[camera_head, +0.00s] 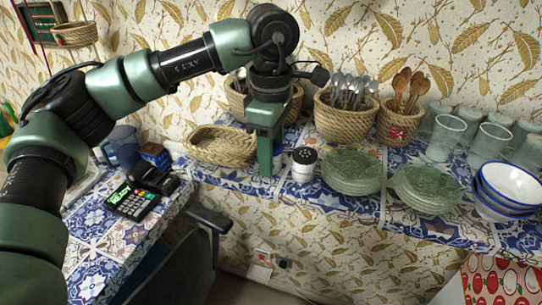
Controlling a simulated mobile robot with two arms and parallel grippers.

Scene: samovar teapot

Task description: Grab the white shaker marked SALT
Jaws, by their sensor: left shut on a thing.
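My left gripper (266,150) points down at the back counter, its green fingers one in front of the other. It is shut on a small whitish object (278,152), mostly hidden behind the near finger; it may be a shaker, but no marking shows. A white shaker with a black, dotted top (304,166) stands upright on the counter just right of the gripper, apart from the fingers. I cannot read any word on it. My right gripper is not in view.
Stacked green glass plates (351,173) stand right of the shaker, with a second stack (427,188) and blue-rimmed bowls (508,190) beyond. A low wicker basket (222,146) lies left of the gripper. Cutlery baskets (346,120) stand behind. A chair (186,262) is below.

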